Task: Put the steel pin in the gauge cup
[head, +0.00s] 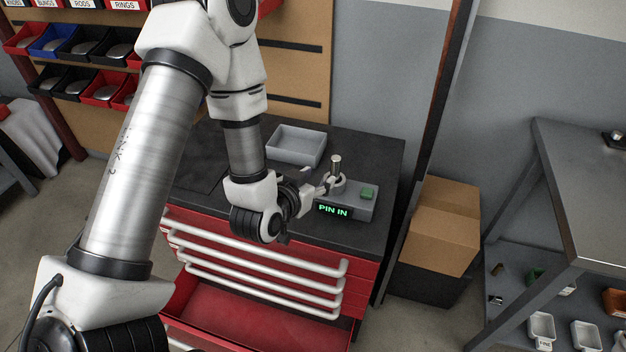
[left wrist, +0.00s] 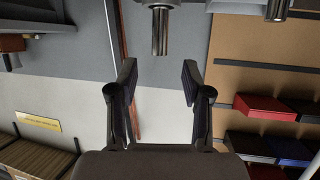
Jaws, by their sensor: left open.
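The steel pin (head: 336,164) stands upright in the gauge cup (head: 338,184) on top of the grey gauge box (head: 362,205). The green display on the box reads "PIN IN". My left gripper (head: 326,187) is open and empty, level with the cup and close beside it on its left. In the left wrist view, which is upside down, the two fingers (left wrist: 157,70) are apart. The pin (left wrist: 160,32) shows there beyond the fingertips, not between them. The lower end of the pin is hidden inside the cup. My right gripper is not in view.
The box has a green button (head: 367,192). An empty grey tray (head: 296,147) stands behind on the black bench top (head: 375,150). An open red drawer (head: 262,318) juts out below. A dark post (head: 441,105) and cardboard boxes (head: 440,225) stand right of the bench.

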